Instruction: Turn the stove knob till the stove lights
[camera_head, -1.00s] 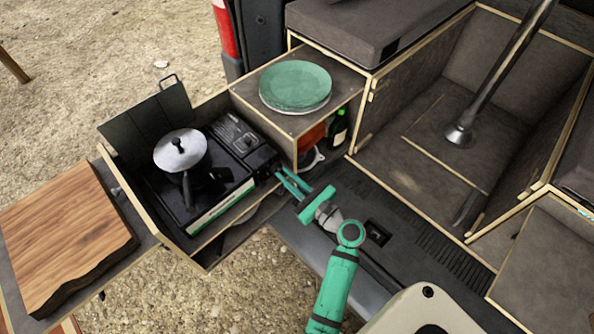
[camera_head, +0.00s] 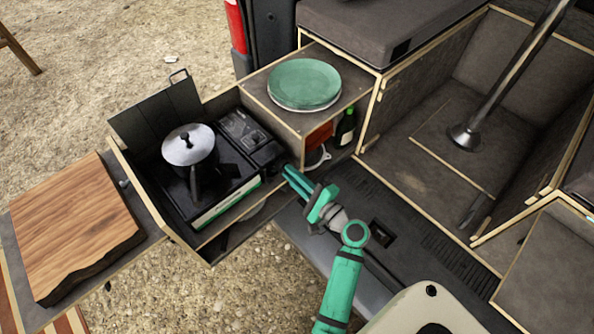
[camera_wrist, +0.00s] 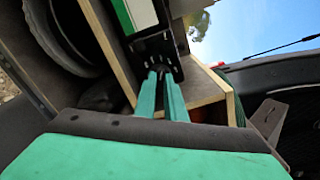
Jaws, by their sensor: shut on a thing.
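The stove (camera_head: 222,187) is a flat black camping stove with a green and white front strip, in a pull-out wooden drawer. A pot with a silver lid (camera_head: 188,145) stands on it. My gripper (camera_head: 287,172) is at the right end of the stove's front. In the wrist view, its green fingers (camera_wrist: 161,74) are close together against the dark control panel (camera_wrist: 155,45), shut on what seems to be the stove knob. The knob itself is mostly hidden by the fingertips. I see no flame; the pot covers the burner.
A wooden box (camera_head: 300,118) beside the stove carries green and white plates (camera_head: 305,83) and holds a dark bottle (camera_head: 345,127). The raised stove lid or windscreen (camera_head: 155,105) stands behind. A wooden board (camera_head: 75,225) is at left.

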